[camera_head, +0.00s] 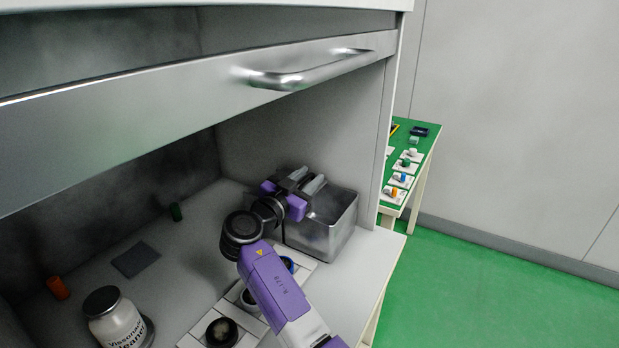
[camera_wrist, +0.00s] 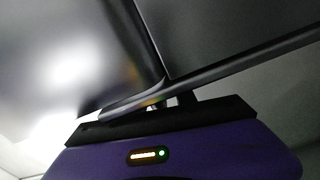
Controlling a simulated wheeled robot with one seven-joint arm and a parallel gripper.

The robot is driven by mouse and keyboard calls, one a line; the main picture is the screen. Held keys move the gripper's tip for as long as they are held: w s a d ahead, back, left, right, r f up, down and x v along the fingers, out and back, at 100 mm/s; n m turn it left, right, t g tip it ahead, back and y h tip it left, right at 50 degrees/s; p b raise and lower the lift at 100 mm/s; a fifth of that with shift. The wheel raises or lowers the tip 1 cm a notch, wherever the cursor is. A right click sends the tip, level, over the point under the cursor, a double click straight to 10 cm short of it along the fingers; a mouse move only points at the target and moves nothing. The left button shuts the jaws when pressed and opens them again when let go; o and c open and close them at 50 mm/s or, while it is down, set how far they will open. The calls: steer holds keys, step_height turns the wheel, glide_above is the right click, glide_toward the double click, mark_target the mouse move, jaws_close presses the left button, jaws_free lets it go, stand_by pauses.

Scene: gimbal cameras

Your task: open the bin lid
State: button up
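The bin is a shiny metal box (camera_head: 330,236) on the right side of the worktop, against the cabinet's side wall. My gripper (camera_head: 315,177) is over its left and back part, with two grey fingers apart and nothing seen between them. It hides part of the bin's top, so I cannot tell how the lid stands or whether the fingers touch it. In the wrist view, the purple gripper body fills the bottom, and a bright grey surface and a dark panel fill the top; I cannot tell for sure what these are.
A raised metal sash with a handle (camera_head: 290,80) hangs above the worktop. Round items on white plates lie under my arm. A green table (camera_head: 421,153) stands beyond.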

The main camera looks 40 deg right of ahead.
steer(key=v, duration=0.7)
steer(key=shift+b, duration=0.3)
